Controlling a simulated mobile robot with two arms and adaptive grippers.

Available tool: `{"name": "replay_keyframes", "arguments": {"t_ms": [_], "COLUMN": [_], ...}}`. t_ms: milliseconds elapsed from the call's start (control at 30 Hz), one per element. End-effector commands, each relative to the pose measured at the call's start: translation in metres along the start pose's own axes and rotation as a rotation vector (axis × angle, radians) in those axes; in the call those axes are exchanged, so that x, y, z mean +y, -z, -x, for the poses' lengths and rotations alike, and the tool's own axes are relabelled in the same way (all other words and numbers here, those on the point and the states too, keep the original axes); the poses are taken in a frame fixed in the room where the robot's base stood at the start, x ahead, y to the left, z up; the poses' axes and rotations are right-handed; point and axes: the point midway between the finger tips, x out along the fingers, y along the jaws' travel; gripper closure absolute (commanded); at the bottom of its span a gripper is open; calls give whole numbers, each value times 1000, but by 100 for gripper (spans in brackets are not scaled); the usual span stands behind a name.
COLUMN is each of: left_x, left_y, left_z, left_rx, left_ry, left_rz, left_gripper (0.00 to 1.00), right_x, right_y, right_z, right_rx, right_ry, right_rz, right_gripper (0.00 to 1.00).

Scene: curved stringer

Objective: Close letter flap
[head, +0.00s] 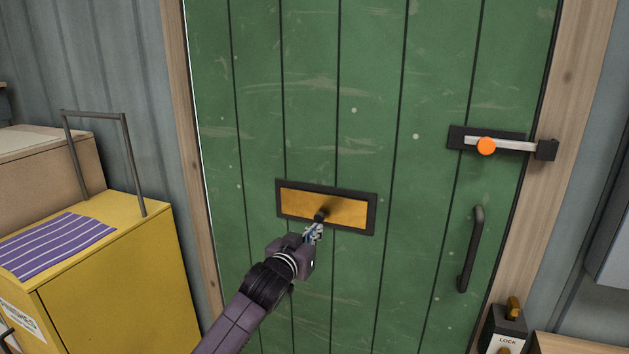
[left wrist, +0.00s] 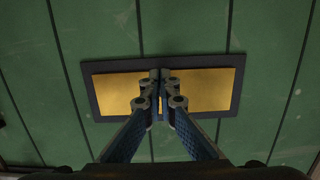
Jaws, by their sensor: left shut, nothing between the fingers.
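The letter flap (head: 296,203) is a brass-yellow plate in a dark frame, set in the green door (head: 310,110). It lies flat in its frame in the head view, with a small dark knob (head: 320,216) low on it. My left gripper (head: 317,230) is at the flap's lower edge, just below the knob. In the left wrist view the flap (left wrist: 210,88) fills the middle, and my left gripper's fingers (left wrist: 160,82) are together in front of its centre. They hide part of the flap; I cannot tell whether they touch it. My right gripper is not in view.
A latch with an orange knob (head: 486,146) and a dark pull handle (head: 471,250) are on the door's right side. A lock box (head: 503,330) is at the lower right. A yellow cabinet (head: 125,290) with a striped cloth (head: 55,245) stands at the left.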

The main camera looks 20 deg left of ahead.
Motion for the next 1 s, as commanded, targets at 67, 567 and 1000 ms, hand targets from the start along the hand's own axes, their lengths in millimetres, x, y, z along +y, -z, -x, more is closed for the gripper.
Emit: {"name": "replay_keyframes", "arguments": {"t_ms": [67,567,1000], "left_x": [0,0,-2], "left_y": [-1,-3,-3], "left_z": [-3,-7,-7], "left_rx": [0,0,-2], "left_ry": [0,0,-1], "left_rz": [1,1,1], "left_gripper": [100,100,100], "right_x": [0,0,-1], "right_y": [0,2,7], "right_z": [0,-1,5], "right_rx": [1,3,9], "right_ry": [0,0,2], "right_rz": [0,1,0], "right_gripper": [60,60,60]}}
